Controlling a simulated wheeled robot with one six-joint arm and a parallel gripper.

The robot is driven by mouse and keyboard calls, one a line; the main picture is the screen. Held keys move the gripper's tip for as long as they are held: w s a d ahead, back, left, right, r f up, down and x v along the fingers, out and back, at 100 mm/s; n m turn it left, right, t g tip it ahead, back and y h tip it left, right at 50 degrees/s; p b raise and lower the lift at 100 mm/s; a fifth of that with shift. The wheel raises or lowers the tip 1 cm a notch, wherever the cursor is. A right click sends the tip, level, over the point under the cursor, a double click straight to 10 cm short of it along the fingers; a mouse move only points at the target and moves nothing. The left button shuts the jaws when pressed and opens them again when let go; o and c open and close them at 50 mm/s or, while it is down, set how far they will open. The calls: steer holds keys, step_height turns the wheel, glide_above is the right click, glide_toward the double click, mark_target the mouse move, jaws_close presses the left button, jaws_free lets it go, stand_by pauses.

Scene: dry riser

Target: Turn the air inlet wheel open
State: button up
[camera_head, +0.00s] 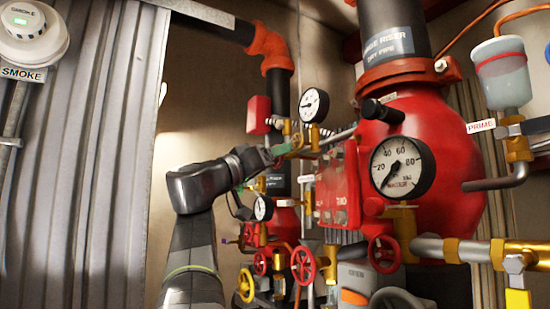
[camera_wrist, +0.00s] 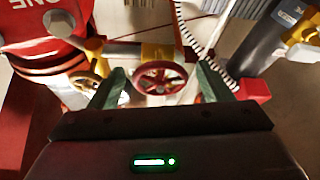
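Several handwheels are in view, and I cannot read which is labelled air inlet. In the wrist view a red handwheel (camera_wrist: 160,78) on a brass valve lies between the two green fingers of my gripper (camera_wrist: 162,88). The fingers are spread and stand apart from its rim. A brass-coloured wheel (camera_wrist: 84,86) sits just left of the left finger. In the head view my gripper (camera_head: 280,150) reaches right to the pipework below the upper gauge (camera_head: 313,105). The fingertips are small there, and contact cannot be told.
A large red valve body (camera_head: 440,130) with a gauge (camera_head: 402,167) stands right. Red wheels (camera_head: 303,265), (camera_head: 384,254) and a yellow wheel (camera_head: 246,285) sit lower down. A black pipe (camera_wrist: 272,42) and a coiled cable (camera_wrist: 215,72) lie right in the wrist view.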

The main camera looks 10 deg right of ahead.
steer(key=b+v, duration=0.5)
steer(key=v, duration=0.8)
steer(key=shift+s+a, duration=0.2)
steer(key=shift+a, duration=0.15)
steer(key=shift+f, duration=0.15)
steer(key=p+x, duration=0.5)
steer(key=x, duration=0.9)
steer(key=shift+a+f, duration=0.15)
